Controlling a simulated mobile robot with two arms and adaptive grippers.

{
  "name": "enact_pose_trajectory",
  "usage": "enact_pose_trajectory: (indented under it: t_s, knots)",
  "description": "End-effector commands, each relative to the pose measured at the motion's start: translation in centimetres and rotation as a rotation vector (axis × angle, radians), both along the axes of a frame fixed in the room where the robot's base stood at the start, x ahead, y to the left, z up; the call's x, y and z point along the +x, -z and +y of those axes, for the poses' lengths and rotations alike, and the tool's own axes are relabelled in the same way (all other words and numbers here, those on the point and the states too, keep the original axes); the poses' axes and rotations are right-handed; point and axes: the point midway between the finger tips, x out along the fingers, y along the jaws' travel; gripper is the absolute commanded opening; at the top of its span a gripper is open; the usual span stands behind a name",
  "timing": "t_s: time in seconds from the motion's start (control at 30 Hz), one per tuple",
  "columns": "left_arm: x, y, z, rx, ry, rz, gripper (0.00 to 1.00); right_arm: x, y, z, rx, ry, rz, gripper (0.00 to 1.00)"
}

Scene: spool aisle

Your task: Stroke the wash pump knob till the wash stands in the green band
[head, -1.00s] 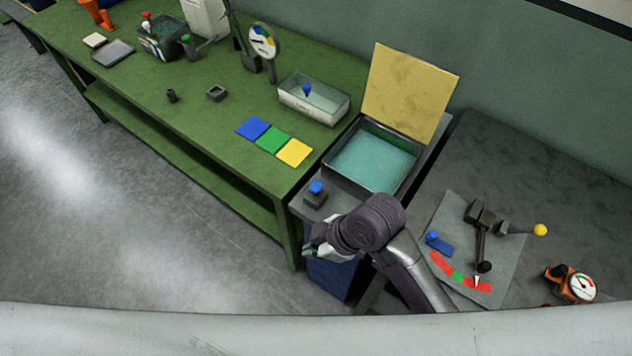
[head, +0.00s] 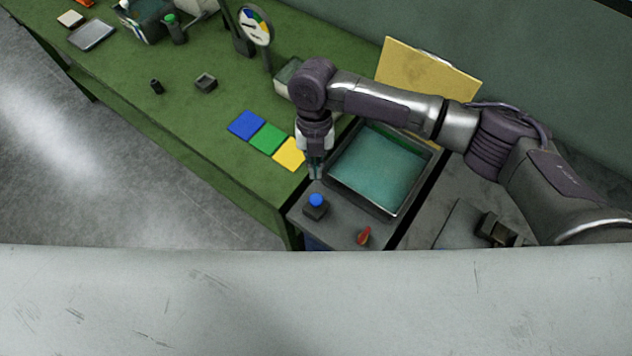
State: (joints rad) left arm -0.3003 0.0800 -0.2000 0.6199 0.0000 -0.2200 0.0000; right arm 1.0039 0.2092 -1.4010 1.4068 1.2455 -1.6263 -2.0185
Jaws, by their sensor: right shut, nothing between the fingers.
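A blue round knob (head: 316,200) stands on a dark square base at the near left corner of the grey bench, beside a tray of teal wash (head: 378,162). I take it for the wash pump knob. My right gripper (head: 317,174) points down, shut and empty, just above and behind the knob in the picture. It appears apart from the knob. A round dial (head: 255,24) with coloured sectors, green among them, stands on the green bench. I cannot tell whether it reads the wash. My left gripper is out of view.
A yellow panel (head: 428,80) stands behind the tray. A red lever (head: 364,236) sits near the bench's front edge. Blue (head: 246,125), green (head: 268,139) and yellow (head: 290,154) squares lie on the green bench. My right arm hides part of a clear-sided box (head: 287,72).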

Motion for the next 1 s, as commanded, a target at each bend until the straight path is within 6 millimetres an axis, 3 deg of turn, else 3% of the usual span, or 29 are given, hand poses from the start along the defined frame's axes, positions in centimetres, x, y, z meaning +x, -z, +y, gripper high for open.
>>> enact_pose_trajectory:
  t_s: [0.47, 1.0]
  knots:
    - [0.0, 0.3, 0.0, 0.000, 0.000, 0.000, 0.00, 0.0, 0.4, -0.1, -0.001, -0.001, -0.001, 0.00]
    - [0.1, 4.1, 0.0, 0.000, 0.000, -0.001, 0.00, -1.4, 6.2, -0.1, -0.001, 0.000, -0.001, 0.00]
